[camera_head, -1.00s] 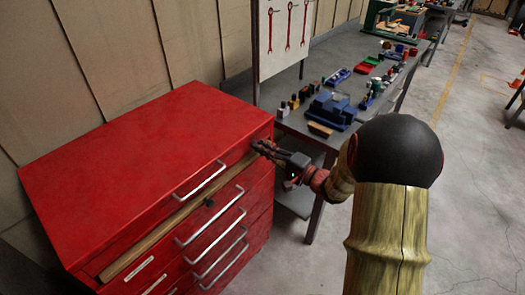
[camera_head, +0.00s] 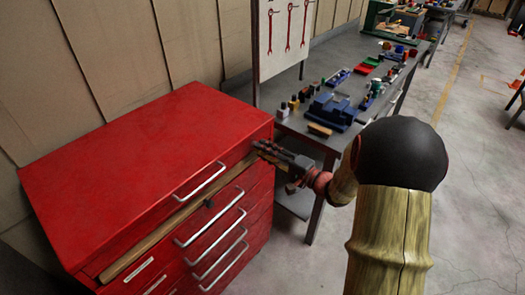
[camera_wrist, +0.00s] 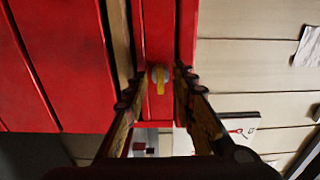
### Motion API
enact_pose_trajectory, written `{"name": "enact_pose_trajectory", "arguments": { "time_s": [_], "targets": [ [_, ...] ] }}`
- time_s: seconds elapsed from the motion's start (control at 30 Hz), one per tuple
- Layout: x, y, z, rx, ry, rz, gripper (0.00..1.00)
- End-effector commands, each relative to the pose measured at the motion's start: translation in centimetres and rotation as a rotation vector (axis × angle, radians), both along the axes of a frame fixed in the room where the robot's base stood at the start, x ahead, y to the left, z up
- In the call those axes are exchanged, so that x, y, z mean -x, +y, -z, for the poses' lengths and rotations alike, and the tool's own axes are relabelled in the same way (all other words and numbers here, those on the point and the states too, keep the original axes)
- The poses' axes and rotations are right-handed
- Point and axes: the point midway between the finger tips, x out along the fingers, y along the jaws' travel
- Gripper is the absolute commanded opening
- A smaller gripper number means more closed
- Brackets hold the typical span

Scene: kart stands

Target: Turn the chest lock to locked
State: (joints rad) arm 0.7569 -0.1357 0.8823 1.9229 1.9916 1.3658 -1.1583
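The red chest (camera_head: 130,160) stands at the left of the head view, with silver drawer handles and a wooden strip below its top drawer. The yellow piece points up and down in that picture. My gripper (camera_wrist: 157,83) is open, with one finger on each side of the lock and a gap to the yellow piece. In the head view my gripper (camera_head: 262,149) is at the chest's right front corner, and the lock is hidden there.
A grey workbench (camera_head: 350,65) with a blue vise (camera_head: 333,108) and several small items stands behind and right of the chest. A board with red wrench pictures (camera_head: 283,35) rises at the bench's near end.

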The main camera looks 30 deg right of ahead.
Motion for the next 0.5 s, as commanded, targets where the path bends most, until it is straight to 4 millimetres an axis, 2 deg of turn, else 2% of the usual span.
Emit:
{"name": "enact_pose_trajectory", "arguments": {
  "time_s": [0.3, 0.5],
  "targets": [
    [5.7, -2.2, 0.0, -0.001, 0.001, 0.006, 0.26],
    [8.6, -3.2, 0.1, 0.0, 0.002, 0.004, 0.26]
  ]
}}
